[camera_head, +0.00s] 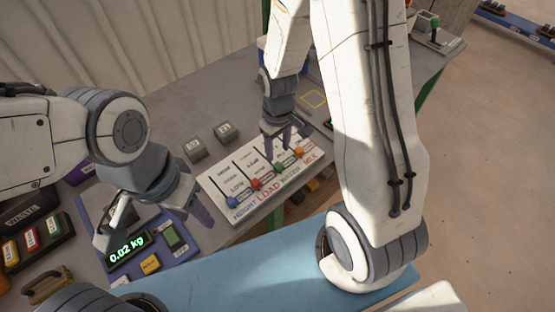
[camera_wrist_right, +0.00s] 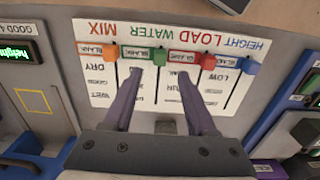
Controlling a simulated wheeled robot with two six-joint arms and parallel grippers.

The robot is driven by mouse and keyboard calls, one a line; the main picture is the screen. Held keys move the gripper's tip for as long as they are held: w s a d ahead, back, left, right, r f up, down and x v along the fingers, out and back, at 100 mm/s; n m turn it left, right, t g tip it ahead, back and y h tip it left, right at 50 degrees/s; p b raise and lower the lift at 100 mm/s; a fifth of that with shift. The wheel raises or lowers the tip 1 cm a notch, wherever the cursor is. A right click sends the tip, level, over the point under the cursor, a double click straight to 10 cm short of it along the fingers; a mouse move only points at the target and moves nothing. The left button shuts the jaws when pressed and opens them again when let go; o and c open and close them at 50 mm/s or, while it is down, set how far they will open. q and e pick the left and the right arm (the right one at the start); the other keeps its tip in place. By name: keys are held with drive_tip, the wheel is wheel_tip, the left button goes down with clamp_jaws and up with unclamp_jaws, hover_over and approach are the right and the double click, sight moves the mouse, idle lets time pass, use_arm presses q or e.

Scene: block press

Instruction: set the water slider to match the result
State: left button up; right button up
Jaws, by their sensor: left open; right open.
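The white slider panel (camera_head: 215,180) lies on the grey bench with lanes marked HEIGHT, LOAD, WATER and MIX. The green water slider (camera_head: 279,167) sits at the lettered end of its lane, by the BLANK label; it also shows in the right wrist view (camera_wrist_right: 160,57). The blue (camera_head: 232,202), red (camera_head: 256,184) and orange (camera_head: 299,152) sliders are at the same end. My right gripper (camera_head: 283,146) is open over the panel, its fingertips (camera_wrist_right: 160,72) on either side of the water lane, just short of the green knob. My left gripper (camera_head: 152,226) is open over the scale display (camera_head: 127,248), reading 0.02 kg.
Two grey labelled blocks (camera_head: 226,132) stand behind the panel. A WASTE bin (camera_head: 35,210) and a rack of coloured blocks (camera_head: 32,240) are at the left. A yellow outlined square (camera_head: 313,99) marks the bench. A lit green display (camera_wrist_right: 14,50) shows in the right wrist view.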

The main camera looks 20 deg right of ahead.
sight(278, 165)
wheel_tip(278, 165, down, 7)
drive_tip(key=shift+r+p, duration=0.15)
drive_tip(key=shift+p, duration=0.15)
clamp_jaws()
idle(1.4)
